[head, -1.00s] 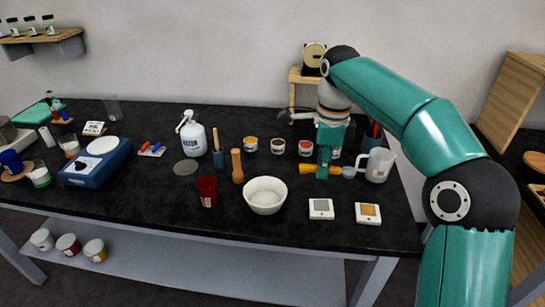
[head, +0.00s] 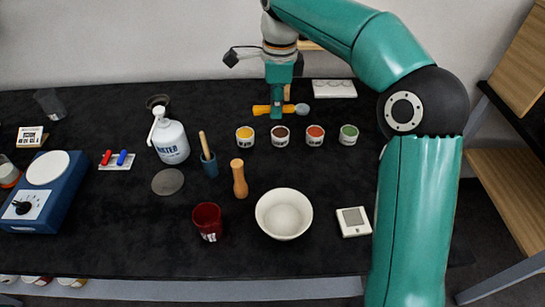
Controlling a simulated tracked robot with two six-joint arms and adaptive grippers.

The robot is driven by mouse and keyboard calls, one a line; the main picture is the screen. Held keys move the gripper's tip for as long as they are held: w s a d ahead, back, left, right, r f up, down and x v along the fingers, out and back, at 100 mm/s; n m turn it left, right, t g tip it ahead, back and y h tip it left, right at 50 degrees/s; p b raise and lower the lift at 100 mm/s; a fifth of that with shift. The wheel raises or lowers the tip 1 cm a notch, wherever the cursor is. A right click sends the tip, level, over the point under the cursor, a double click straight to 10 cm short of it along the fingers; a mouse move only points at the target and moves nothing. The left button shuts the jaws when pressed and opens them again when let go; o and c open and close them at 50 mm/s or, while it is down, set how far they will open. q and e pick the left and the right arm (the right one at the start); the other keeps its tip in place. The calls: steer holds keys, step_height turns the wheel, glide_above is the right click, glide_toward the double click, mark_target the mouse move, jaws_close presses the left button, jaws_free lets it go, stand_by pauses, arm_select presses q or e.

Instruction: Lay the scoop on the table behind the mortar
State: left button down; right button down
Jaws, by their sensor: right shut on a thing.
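My right gripper (head: 276,112) is shut on the scoop (head: 261,110), pointing down from above. The scoop has an orange handle, which shows on both sides of the fingers, and a small grey bowl at its right end. It is level, behind the row of jars; I cannot tell whether it touches the table. My left gripper is not in view.
Several small jars, including a yellow-topped one (head: 245,136) and a green-topped one (head: 348,135), stand between scoop and mortar. A wooden pestle (head: 239,178), a red cup (head: 208,222) and a white bottle (head: 171,142) stand to the left. A white pad (head: 334,89) lies behind right.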

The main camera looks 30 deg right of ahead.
glide_above(277, 170)
step_height(277, 170, down, 14)
steer(key=shift+r+b, duration=0.2)
steer(key=shift+b, duration=0.15)
steer(key=shift+f, duration=2.75)
steer(key=shift+f+b, duration=0.5)
steer(key=shift+f, duration=0.1)
steer(key=c, duration=1.2)
jaws_free()
steer(key=shift+o, duration=0.2)
steer(key=shift+r, duration=0.1)
